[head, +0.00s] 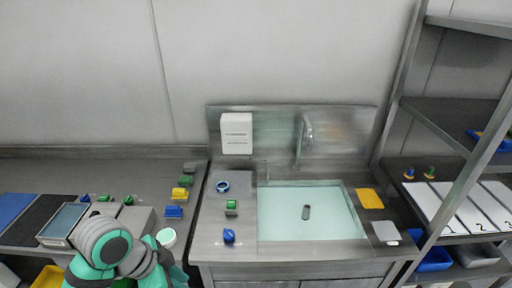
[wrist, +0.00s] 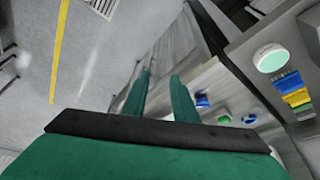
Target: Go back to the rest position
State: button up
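My gripper (wrist: 160,85) shows in the wrist view with its two green fingers apart and nothing between them. It points over the floor and the front of the counter, and touches nothing that I can see. In the head view my green and grey arm is folded low at the left, in front of the left counter (head: 30,178). The fingers cannot be made out in that view.
A steel sink (head: 262,243) stands in the middle, with small coloured parts to its left. A round white-rimmed green item (head: 166,237) sits beside my arm; it also shows in the wrist view (wrist: 271,57). A shelf rack (head: 443,128) stands at the right.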

jog(key=w+d+n+t+h, duration=0.2)
jog(key=w+d+n+t, duration=0.4)
jog(key=d, duration=0.6)
jog(key=w+d+n+t+h, duration=0.2)
jog(key=w+d+n+t, duration=0.2)
jog(key=w+d+t, duration=0.6)
jog(key=s+f+n+g+y, duration=0.1)
jog(key=s+f+n+y, duration=0.3)
jog(key=s+f, duration=0.45)
jog(key=s+f+n+g+y, duration=0.25)
jog(key=s+f, duration=0.35)
jog(key=s, duration=0.5)
jog(key=s+a+m, duration=0.2)
jog(key=s, duration=0.8)
jog(key=s+a+r+m+y, duration=0.1)
jog(key=s+a+m, duration=0.1)
jog(key=s, duration=0.7)
jog(key=shift+s+t, duration=0.35)
jog(key=shift+s, duration=0.05)
